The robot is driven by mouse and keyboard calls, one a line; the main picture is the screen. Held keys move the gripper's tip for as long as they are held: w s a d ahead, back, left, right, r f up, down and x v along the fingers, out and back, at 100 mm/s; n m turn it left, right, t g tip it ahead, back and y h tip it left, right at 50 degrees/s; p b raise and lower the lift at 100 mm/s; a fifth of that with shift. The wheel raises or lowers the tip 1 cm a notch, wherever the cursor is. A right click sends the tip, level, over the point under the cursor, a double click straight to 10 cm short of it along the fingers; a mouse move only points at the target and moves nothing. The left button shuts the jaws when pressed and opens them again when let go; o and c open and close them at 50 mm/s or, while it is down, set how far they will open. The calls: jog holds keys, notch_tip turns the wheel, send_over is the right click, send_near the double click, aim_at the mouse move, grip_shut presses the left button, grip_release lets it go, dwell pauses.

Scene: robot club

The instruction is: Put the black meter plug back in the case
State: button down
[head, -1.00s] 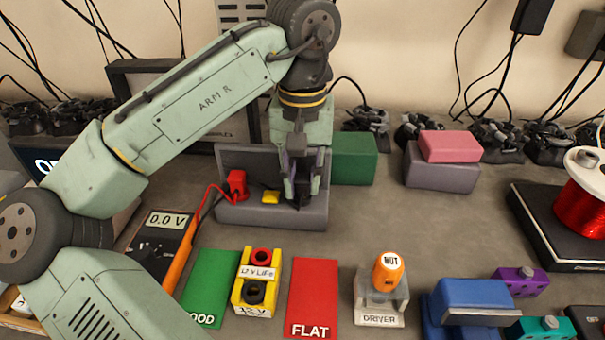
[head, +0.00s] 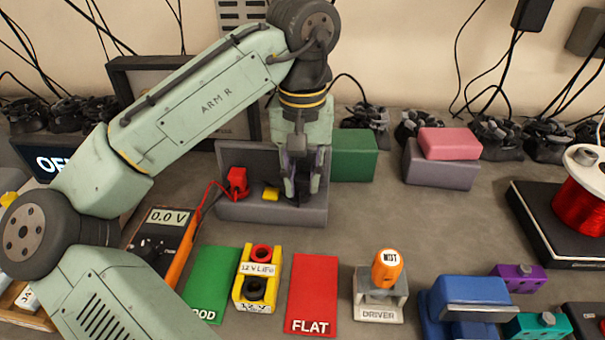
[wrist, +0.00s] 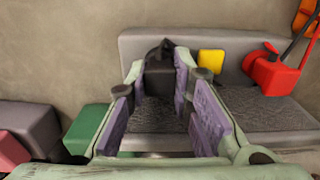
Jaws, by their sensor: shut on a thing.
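The grey case (head: 265,211) stands open at the back of the bench, its lid panel upright behind it. My gripper (head: 302,190) points down into its right end. In the wrist view my gripper (wrist: 160,75) is shut on the black meter plug (wrist: 158,72), which sits between the fingertips at the case. Whether the plug touches the case floor, I cannot tell. The red plug (head: 237,182) stands at the left end of the case, with a red lead. A yellow block (head: 271,194) lies between the two plugs.
The orange meter (head: 162,238) reads 0.0 V left of the case. A yellow battery (head: 257,279) stands between green (head: 213,280) and red (head: 313,290) mats in front. A green box (head: 354,157) is close to the right of my gripper.

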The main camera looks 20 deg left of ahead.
jog(key=shift+f, duration=0.1)
dwell(0.3)
jog(key=c, duration=1.3)
grip_release()
jog(key=shift+c, duration=0.2)
notch_tip(320, 180, up, 8)
jog(key=shift+f, duration=0.25)
jog(key=shift+s, duration=0.1)
